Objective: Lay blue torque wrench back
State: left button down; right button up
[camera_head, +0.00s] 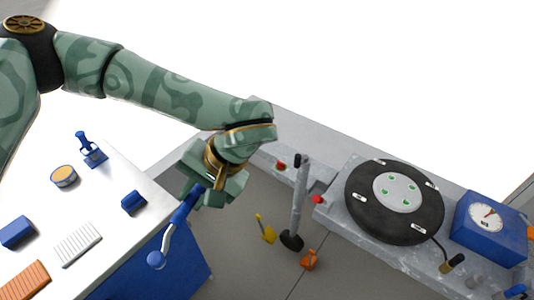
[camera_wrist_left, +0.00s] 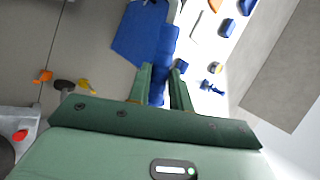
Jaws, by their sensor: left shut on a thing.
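The blue torque wrench (camera_head: 183,207) is in my left gripper (camera_head: 200,188), which is shut on its blue handle. The wrench hangs tilted, its grey shaft running down to a round blue end in front of the bench's blue side. In the left wrist view the blue wrench (camera_wrist_left: 166,45) sits between the fingers of the left gripper (camera_wrist_left: 160,85). The gripper is beside the right edge of the white bench top (camera_head: 115,235). My right gripper is not in view.
The bench carries a blue block (camera_head: 134,202), a tin (camera_head: 64,176), a blue upright tool (camera_head: 91,150), a white ribbed piece (camera_head: 77,244) and an orange piece (camera_head: 27,281). Right are a grey trailer frame (camera_head: 335,212), a black disc (camera_head: 394,202) and a blue gauge box (camera_head: 490,228).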

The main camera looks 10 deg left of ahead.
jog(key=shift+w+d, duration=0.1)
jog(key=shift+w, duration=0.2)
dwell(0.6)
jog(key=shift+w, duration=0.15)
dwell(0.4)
